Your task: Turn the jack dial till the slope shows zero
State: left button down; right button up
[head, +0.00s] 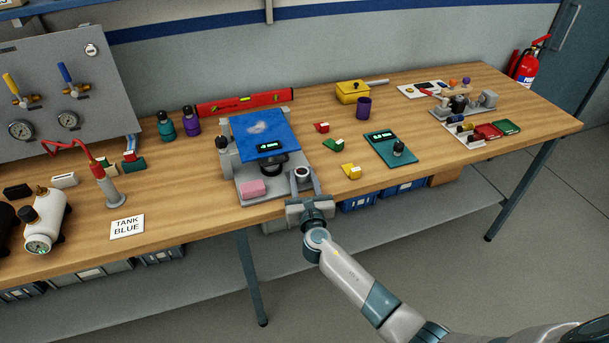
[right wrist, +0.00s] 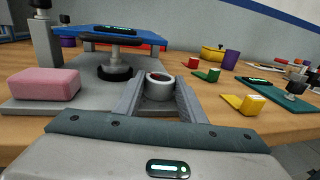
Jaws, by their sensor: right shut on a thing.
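The jack dial (head: 302,173) is a short grey ring with a dark hollow top at the front right of a grey base plate (head: 243,198). My right gripper (head: 303,184) is shut on the dial, with one finger on each side; the right wrist view shows this ring (right wrist: 159,86) between the fingers. My left gripper is not in view.
A pink block (head: 252,187) lies on the base left of the dial. Yellow (head: 351,171) and green (head: 334,145) blocks and a teal panel (head: 392,150) stand to the right. A red level (head: 245,101) lies behind. The bench's front edge is close to my gripper.

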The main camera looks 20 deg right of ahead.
jog(key=m+h, duration=0.1)
jog(key=m+g+h+b, duration=0.1)
jog(key=h, duration=0.1)
jog(key=m+h, duration=0.1)
jog(key=shift+a+f+h+b, duration=0.15)
jog(key=shift+a+h+b, duration=0.15)
jog(key=shift+a+b, duration=0.05)
jog(key=shift+w+m+g+h+b, duration=0.1)
jog(key=shift+m+g+h+b, duration=0.3)
jog(key=shift+m+g+h, duration=0.4)
jog(key=shift+h, duration=0.3)
jog(key=o, duration=1)
jog(key=shift+o, duration=0.2)
jog(key=shift+a, duration=0.1)
jog(key=shift+s+a, duration=0.15)
jog(key=shift+s, duration=0.15)
jog(key=p+v, duration=0.5)
jog(key=v, duration=1.1)
jog(key=shift+s, duration=0.35)
